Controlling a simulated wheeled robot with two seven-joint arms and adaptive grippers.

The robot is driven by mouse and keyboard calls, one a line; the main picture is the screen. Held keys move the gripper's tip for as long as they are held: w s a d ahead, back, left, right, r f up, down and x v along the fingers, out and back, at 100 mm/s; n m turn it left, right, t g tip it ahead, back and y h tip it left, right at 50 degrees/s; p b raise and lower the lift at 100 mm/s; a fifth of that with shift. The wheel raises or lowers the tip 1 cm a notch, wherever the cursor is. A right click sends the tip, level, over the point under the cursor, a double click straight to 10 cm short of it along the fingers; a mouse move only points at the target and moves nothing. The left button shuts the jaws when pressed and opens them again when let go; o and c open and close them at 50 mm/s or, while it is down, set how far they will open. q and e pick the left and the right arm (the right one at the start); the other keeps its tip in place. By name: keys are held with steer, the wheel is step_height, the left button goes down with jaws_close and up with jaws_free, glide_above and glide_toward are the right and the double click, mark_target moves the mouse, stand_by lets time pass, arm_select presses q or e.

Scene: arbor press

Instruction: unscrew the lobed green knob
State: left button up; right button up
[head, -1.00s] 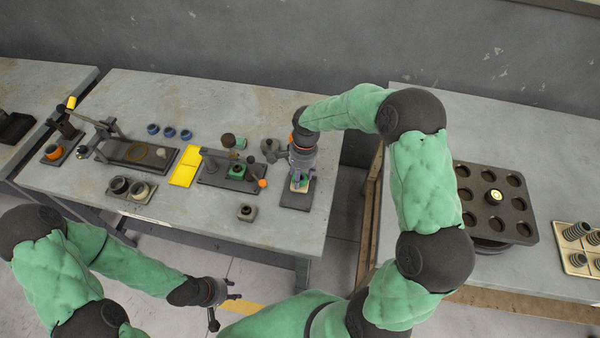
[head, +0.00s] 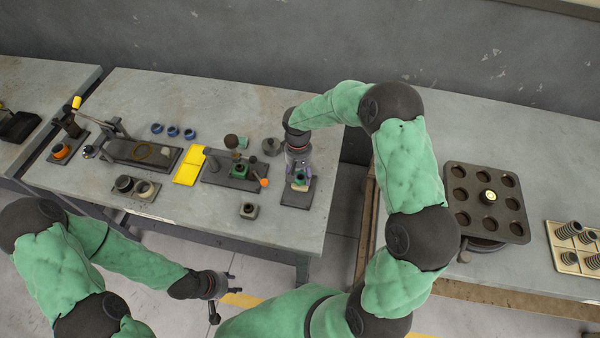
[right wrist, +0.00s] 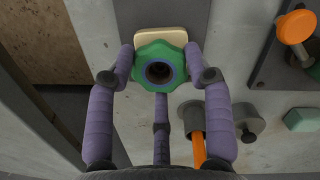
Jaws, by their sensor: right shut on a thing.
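The lobed green knob (right wrist: 173,83) shows in the right wrist view as a scalloped ring with a dark central hole, above a pale block (right wrist: 160,36). My right gripper (right wrist: 159,68) has its purple fingers around the knob's rim, shut on it. In the head view the right gripper (head: 299,180) points down over a dark plate (head: 297,197) at the table's right end, and hides most of the knob. My left gripper (head: 222,297) is in front of the table, away from the knob, with its fingers spread and nothing between them.
A grey flanged cylinder (head: 271,147) is close by at the back.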

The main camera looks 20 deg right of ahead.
steer(key=n+p, duration=0.1)
steer(key=n, duration=0.3)
steer(key=shift+s+n+h, duration=0.15)
steer(key=shift+n+h, duration=0.15)
steer(key=shift+n, duration=0.1)
steer(key=o, duration=0.4)
steer(key=shift+f, duration=0.1)
steer(key=shift+c, duration=0.2)
steer(key=c, duration=0.3)
steer(key=shift+c, duration=0.3)
steer(key=shift+r+p, duration=0.3)
steer(key=shift+r, duration=0.4)
steer(key=shift+r, duration=0.15)
steer(key=shift+r+p, duration=1.2)
steer(key=shift+r, duration=0.5)
